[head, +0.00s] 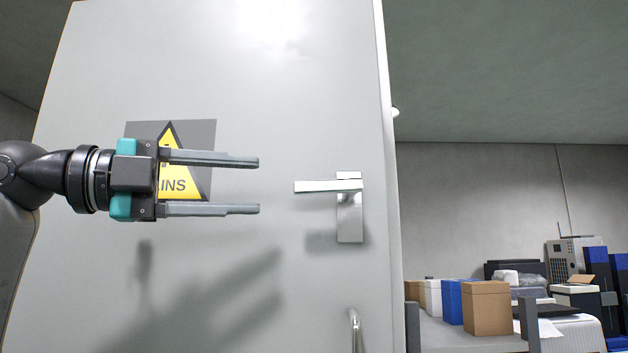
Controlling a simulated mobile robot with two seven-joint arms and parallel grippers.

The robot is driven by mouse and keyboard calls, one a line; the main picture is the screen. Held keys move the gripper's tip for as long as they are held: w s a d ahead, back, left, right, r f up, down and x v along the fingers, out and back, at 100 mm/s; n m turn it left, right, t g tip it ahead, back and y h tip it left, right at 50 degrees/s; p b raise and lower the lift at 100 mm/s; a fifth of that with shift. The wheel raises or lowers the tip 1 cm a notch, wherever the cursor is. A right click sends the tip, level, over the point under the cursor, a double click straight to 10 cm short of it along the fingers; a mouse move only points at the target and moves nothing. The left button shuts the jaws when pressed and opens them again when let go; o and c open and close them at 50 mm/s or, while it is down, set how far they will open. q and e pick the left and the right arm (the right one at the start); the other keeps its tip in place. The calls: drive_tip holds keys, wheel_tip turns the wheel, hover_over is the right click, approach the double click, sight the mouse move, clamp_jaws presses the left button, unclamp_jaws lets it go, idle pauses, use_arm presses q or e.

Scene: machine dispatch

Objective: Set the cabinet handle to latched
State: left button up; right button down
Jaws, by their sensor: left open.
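The cabinet door (300,90) is a large pale grey panel that fills most of the head view. Its metal lever handle (349,205) is near the right edge, with the lever pointing left and roughly horizontal from the top of an upright plate. My left gripper (258,184) comes in from the left, its two long grey fingers spread apart and pointing right. It is open and empty, with its tips a short way left of the lever's free end and apart from it in the picture. My right gripper is not in view.
A yellow warning sign (170,130) on the door is partly hidden by my left gripper. A curved metal pull (354,330) sits below the handle. At the right, a bench (460,339) holds a cardboard box (487,308), a blue box (452,300) and other equipment.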

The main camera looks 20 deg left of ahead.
sight(299, 188)
use_arm(q)
drive_tip(key=p+x, duration=0.2)
drive_tip(key=x, duration=0.7)
drive_tip(key=shift+w+d, duration=0.25)
drive_tip(key=shift+d, duration=0.05)
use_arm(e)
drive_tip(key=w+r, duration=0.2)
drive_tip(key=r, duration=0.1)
use_arm(q)
drive_tip(key=shift+c, duration=0.2)
clamp_jaws()
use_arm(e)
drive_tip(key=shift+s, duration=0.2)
